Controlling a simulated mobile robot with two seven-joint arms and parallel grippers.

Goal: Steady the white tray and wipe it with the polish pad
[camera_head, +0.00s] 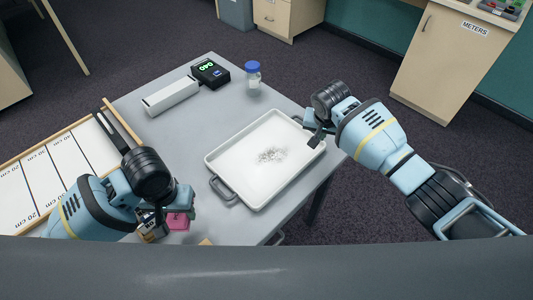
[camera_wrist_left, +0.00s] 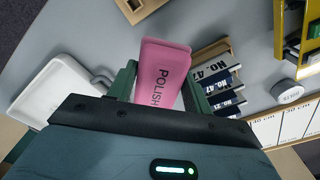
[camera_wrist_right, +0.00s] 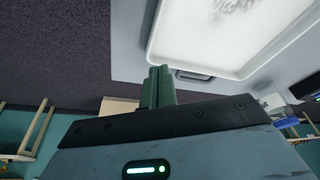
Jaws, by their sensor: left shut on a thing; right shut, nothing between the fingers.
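The white tray (camera_head: 235,165) lies on the grey table with a patch of grey dust (camera_head: 272,155) on its middle. It has a grey handle at its near-left end and another at its far-right end, partly hidden by my right gripper. My left gripper (camera_wrist_left: 158,82) is shut on the pink polish pad (camera_wrist_left: 162,62), marked POLISH, to the left of the tray. The pad also shows in the head view (camera_head: 178,222). My right gripper (camera_head: 317,138) is shut and empty at the tray's far-right end. In the right wrist view its fingertips (camera_wrist_right: 158,72) are close beside the handle (camera_wrist_right: 195,76).
A white bar (camera_head: 171,96), a black display (camera_head: 211,73) and a blue-capped jar (camera_head: 253,75) stand at the table's back.

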